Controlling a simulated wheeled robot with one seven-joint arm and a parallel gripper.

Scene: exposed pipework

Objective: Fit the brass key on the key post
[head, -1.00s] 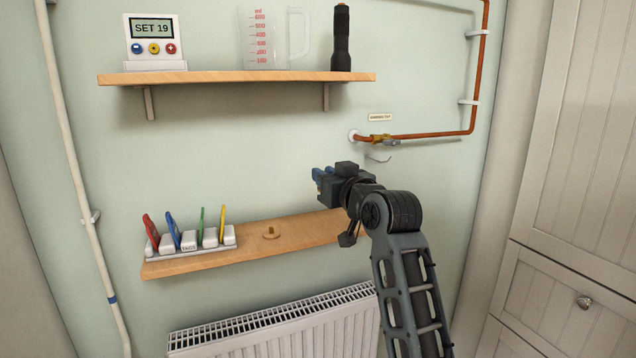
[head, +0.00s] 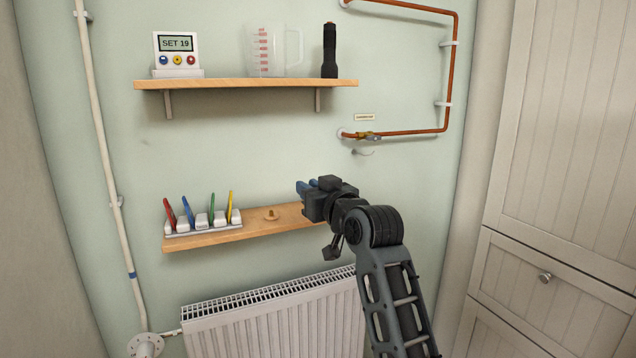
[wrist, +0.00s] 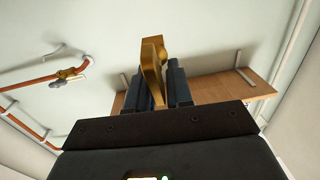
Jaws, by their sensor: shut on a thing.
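The brass key (wrist: 152,65) stands between my gripper's two dark fingers in the wrist view, its flat golden body rising past the fingertips. My gripper (head: 301,188) is shut on it, right of and above a small brass peg on a round base (head: 270,215). That peg stands on the lower wooden shelf and looks like the key post; it is bare. In the head view the key is too small or hidden to make out at the fingers. The gripper looks apart from the shelf and post.
The upper shelf (head: 240,83) carries a display box, jug and torch. A copper pipe with a brass tap (head: 366,135) is up right. A radiator (head: 270,315) stands below.

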